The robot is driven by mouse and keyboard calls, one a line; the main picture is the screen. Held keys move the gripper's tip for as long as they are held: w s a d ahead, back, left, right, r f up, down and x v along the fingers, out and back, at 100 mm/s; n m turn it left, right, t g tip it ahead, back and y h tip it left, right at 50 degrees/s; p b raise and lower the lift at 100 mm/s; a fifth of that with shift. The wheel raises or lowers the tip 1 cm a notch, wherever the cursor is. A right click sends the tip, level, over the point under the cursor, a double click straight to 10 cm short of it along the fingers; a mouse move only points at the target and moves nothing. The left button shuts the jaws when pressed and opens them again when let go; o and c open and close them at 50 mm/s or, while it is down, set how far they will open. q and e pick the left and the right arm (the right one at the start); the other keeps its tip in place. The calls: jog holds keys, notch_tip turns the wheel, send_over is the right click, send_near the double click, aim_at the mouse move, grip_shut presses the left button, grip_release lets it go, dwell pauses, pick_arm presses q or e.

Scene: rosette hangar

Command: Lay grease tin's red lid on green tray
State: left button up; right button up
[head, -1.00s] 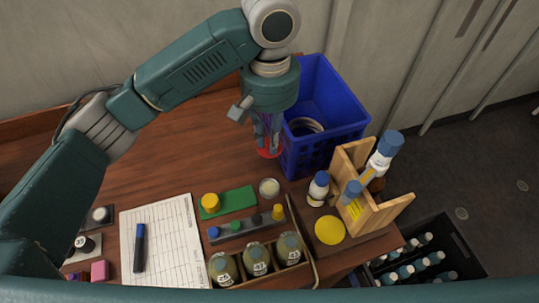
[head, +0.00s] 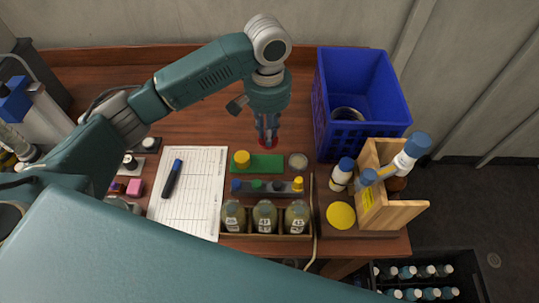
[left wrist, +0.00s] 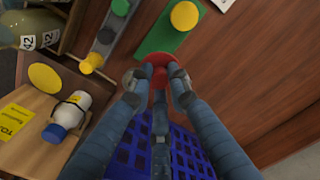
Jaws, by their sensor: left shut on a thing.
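My left gripper (head: 268,138) points down and is shut on the red lid (head: 268,145). In the head view the lid shows just behind the green tray (head: 268,165); its exact height is hard to tell. In the left wrist view the red lid (left wrist: 164,58) is between the fingertips (left wrist: 157,78), close to one edge of the green tray (left wrist: 160,38). A yellow round lid (head: 242,158) lies on the tray's left part; the rest is bare. An open round tin (head: 298,161), likely the grease tin, stands right of the tray. My right gripper is not seen.
A blue crate (head: 326,125) stands at the back right. In front of the tray are a grey rack (head: 250,188) with coloured caps and a box of bottles (head: 265,217). A wooden rack (head: 375,180) with bottles stands right. Bare wood lies behind the tray.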

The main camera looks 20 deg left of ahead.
aim_at(269, 164)
pick_arm(q)
jog(key=f, duration=0.3)
jog(key=shift+s+d+f, duration=0.2)
jog(key=shift+s+f, duration=0.15)
jog(key=shift+f, duration=0.05)
notch_tip(269, 164, down, 3)
jog(key=shift+d+r+p, duration=0.1)
jog(key=shift+r+p, duration=0.05)
jog(key=shift+p, duration=0.25)
notch_tip(269, 164, down, 4)
jog(key=shift+r+p, duration=0.25)
jog(key=shift+p, duration=0.05)
jog(key=shift+f, duration=0.4)
jog(key=o, duration=0.8)
jog(key=shift+c, duration=0.2)
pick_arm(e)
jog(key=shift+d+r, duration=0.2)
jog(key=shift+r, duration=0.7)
